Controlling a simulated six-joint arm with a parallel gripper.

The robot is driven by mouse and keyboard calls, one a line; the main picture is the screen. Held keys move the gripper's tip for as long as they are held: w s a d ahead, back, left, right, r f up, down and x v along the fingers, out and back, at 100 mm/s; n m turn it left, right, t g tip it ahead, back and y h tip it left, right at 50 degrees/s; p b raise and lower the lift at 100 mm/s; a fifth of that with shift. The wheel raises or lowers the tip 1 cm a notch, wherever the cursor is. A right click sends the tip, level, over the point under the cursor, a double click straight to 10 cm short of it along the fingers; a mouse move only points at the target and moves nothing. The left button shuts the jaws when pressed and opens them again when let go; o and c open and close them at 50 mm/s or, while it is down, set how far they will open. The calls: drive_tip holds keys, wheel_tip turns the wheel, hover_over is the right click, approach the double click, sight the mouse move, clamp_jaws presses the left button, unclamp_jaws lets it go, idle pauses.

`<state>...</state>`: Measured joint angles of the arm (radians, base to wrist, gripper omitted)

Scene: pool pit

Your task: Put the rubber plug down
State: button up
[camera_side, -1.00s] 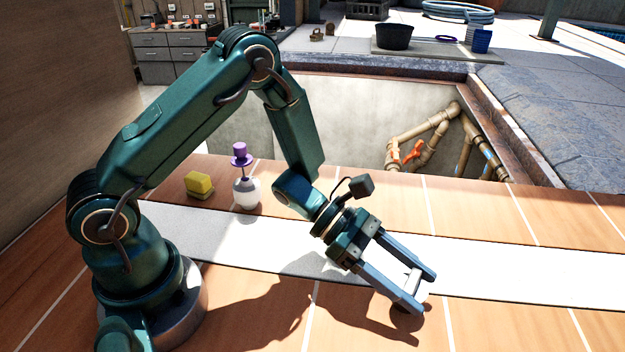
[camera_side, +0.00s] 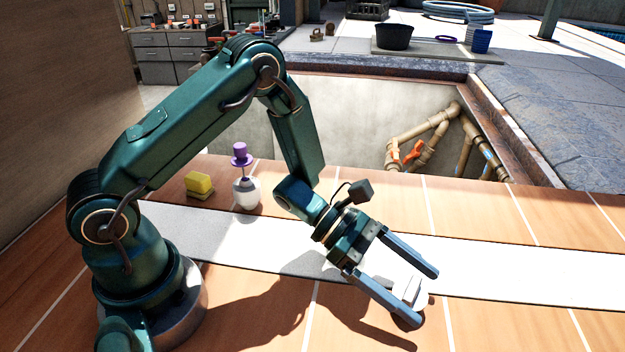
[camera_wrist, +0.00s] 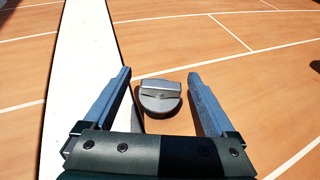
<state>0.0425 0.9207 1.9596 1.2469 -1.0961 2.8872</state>
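The rubber plug (camera_wrist: 160,103) is a round grey disc with a bar-shaped grip on top. In the wrist view it lies flat on the orange tiles, just right of the white strip. In the side view the plug (camera_side: 408,290) looks pale in the sun. My gripper (camera_side: 426,296) is open low over the tiles, with one finger on each side of the plug. In the wrist view my gripper (camera_wrist: 159,73) shows a clear gap between each finger and the plug.
A yellow sponge (camera_side: 199,183) and a white rounded container (camera_side: 246,193) with a purple top (camera_side: 241,155) stand near the pit edge. Behind is an open pit with beige pipes (camera_side: 430,126). The tiles right of my gripper are clear.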

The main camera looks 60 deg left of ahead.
drive_tip(key=shift+s+a+f, duration=0.15)
drive_tip(key=shift+f, duration=0.1)
drive_tip(key=shift+r, duration=0.25)
drive_tip(key=r+v, duration=0.1)
drive_tip(key=v, duration=1.1)
drive_tip(key=w+a+r+n+t+y, duration=0.4)
drive_tip(key=w+a+n+t+y, duration=0.3)
drive_tip(key=n, duration=0.6)
drive_tip(key=a+r+n+y, duration=0.45)
drive_tip(key=n+y, duration=0.25)
drive_tip(key=n, duration=0.8)
drive_tip(key=s+d+n+g, duration=0.2)
drive_tip(key=s+n+g, duration=0.1)
drive_tip(key=s+n, duration=0.5)
drive_tip(key=s+d+n+g+h, duration=0.1)
drive_tip(key=s+d+n+g, duration=0.2)
drive_tip(key=s+n, duration=0.6)
drive_tip(key=n, duration=0.4)
drive_tip(key=shift+s+d+f+n, duration=0.25)
drive_tip(key=shift+d+f+n, duration=0.05)
drive_tip(key=shift+f, duration=0.05)
